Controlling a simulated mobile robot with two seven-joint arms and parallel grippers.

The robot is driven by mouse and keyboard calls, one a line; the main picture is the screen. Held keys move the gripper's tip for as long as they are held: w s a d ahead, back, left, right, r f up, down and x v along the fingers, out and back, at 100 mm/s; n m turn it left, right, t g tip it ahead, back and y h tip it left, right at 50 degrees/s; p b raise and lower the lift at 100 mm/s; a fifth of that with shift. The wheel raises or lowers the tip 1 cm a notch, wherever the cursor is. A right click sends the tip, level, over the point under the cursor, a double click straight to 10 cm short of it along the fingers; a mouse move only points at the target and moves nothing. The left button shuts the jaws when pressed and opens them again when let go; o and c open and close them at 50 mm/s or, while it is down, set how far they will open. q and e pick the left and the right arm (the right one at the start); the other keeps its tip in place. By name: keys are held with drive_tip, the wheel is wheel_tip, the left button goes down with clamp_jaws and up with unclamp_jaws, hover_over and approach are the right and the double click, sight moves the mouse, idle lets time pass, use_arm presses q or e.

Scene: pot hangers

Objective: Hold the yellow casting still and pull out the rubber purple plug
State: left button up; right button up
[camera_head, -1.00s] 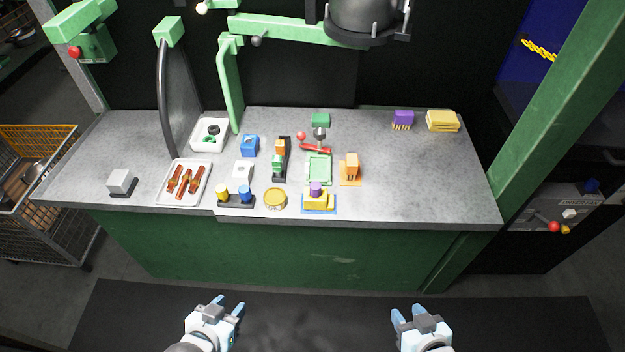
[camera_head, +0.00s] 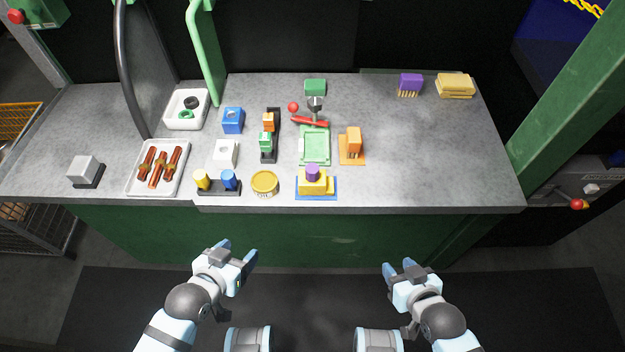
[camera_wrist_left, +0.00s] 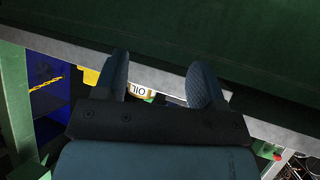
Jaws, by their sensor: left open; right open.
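The yellow casting (camera_head: 322,187) sits on a blue base (camera_head: 329,196) at the front edge of the grey workbench. The purple plug (camera_head: 312,171) stands upright in its top. My left gripper (camera_head: 237,252) is open and empty in front of the bench, below and left of the casting. My right gripper (camera_head: 396,267) is open and empty in front of the bench, below and right of the casting. In the left wrist view my open left fingers (camera_wrist_left: 158,85) show against the bench edge, with part of a yellow object beyond them.
A round yellow tin (camera_head: 264,184) and a stand with yellow and blue pegs (camera_head: 218,188) are left of the casting. A green tray (camera_head: 314,147) lies behind it, and an orange block (camera_head: 353,142) behind right. The bench's right front (camera_head: 430,180) is clear.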

sight(312, 181)
use_arm(q)
drive_tip(key=w+d+r+m+g+h, duration=0.3)
drive_tip(key=w+d+r+m+h, duration=0.45)
drive_tip(key=r, duration=0.55)
drive_tip(key=shift+g+y, duration=0.3)
drive_tip(key=shift+y, duration=0.55)
drive_tip(key=shift+r+x, duration=0.2)
drive_tip(key=shift+x, duration=2.65)
drive_tip(key=shift+r+x, duration=0.15)
drive_tip(key=shift+x, duration=2.75)
drive_tip(key=shift+w+d, duration=0.1)
drive_tip(key=shift+w, duration=0.1)
clamp_jaws()
